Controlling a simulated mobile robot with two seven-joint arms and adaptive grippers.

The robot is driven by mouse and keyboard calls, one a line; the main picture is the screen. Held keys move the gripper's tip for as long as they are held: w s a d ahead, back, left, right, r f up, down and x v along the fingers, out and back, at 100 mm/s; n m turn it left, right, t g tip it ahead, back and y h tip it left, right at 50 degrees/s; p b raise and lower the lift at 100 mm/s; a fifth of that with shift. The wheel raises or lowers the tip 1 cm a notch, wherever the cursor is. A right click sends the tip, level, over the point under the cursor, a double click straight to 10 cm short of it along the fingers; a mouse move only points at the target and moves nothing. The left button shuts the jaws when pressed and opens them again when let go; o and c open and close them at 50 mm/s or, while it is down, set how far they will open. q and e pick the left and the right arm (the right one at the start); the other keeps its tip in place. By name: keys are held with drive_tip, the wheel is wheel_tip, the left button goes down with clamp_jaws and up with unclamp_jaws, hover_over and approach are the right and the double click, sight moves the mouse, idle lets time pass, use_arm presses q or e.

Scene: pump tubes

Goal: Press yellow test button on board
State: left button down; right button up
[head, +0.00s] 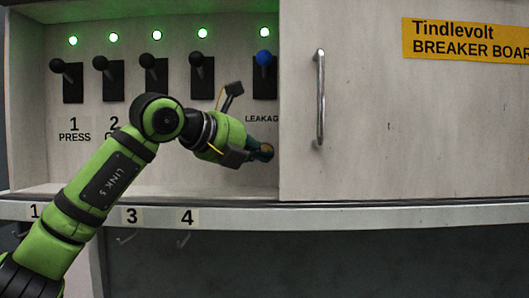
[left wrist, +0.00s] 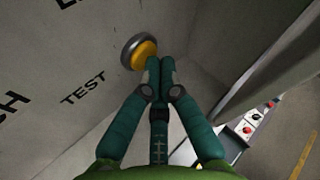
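The yellow test button (left wrist: 145,54), round with a dark grey collar, is on the pale board (left wrist: 60,50) in the left wrist view, near the printed word TEST. My left gripper (left wrist: 160,64) has its teal fingers together and empty. Their tips overlap the button's lower right edge in this view; I cannot tell whether they touch it. In the head view my left gripper (head: 262,153) is at the board's lower right, below the LEAKAGE label and close to the sliding door's edge. The arm and fingers largely hide the button there. My right gripper is not in view.
Several levers stand in a row under lit green lamps, including a blue-knobbed lever (head: 264,58) above the gripper. A pale door (head: 400,120) with a metal handle (head: 320,98) covers the right side. A ledge (head: 330,215) runs below, with hooks under it.

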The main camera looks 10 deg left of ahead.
use_arm(q)
drive_tip(key=shift+w, duration=0.15)
idle(0.4)
drive_tip(key=shift+s+f+b, duration=0.15)
drive_tip(key=shift+s+b, duration=0.3)
drive_tip(key=shift+b, duration=0.05)
drive_tip(key=shift+s+d+b, duration=0.1)
drive_tip(key=shift+s+b, duration=0.25)
drive_tip(key=shift+s, duration=0.15)
